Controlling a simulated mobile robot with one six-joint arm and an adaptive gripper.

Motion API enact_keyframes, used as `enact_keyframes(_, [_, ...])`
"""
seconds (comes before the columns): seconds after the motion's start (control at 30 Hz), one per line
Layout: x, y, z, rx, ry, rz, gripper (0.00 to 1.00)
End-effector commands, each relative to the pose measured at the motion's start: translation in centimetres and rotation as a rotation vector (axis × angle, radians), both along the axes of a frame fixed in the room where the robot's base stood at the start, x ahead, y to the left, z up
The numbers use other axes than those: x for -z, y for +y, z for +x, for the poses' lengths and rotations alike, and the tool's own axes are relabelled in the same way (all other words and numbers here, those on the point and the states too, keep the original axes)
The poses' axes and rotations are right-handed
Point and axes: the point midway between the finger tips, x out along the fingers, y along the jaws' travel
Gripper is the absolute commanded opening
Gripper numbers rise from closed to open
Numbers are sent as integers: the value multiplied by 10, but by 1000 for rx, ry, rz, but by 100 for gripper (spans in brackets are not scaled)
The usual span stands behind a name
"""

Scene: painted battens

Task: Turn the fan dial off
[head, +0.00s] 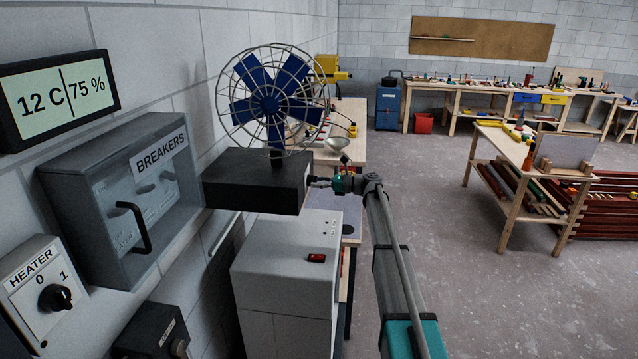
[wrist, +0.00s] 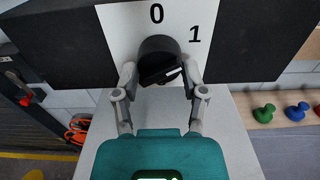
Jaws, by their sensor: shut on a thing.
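The blue-bladed fan (head: 268,98) in its wire cage stands on a black box (head: 250,178) on the left. In the wrist view the fan dial (wrist: 158,52) is a round black knob on a white plate (wrist: 118,32) marked 0 at top and 1 at upper right. A short white mark shows on the knob; which number it points to I cannot tell. My gripper (wrist: 160,73) is shut on the knob, one finger on each side. In the head view my gripper (head: 322,182) reaches the box's right side, and the dial is hidden.
A heater dial (head: 55,297) and a grey breaker box (head: 120,200) are on the left wall. A grey cabinet (head: 285,275) with a red switch stands below the fan box. Workbenches stand farther back, with open floor (head: 450,270) at right.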

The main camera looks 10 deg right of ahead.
Motion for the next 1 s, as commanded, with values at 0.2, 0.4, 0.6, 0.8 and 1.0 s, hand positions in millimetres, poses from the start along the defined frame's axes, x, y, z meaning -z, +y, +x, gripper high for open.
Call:
enact_keyframes(0.2, [-1, 8, -1, -6, -3, 2, 8])
enact_keyframes(0.4, [-1, 10, -1, -8, -8, 1, 8])
enact_keyframes(0.6, [-1, 11, -1, -10, -15, -1, 8])
enact_keyframes(0.8, [-1, 11, -1, -11, -26, -5, 8])
enact_keyframes(1.0, [-1, 11, -2, -12, -48, -13, 8])
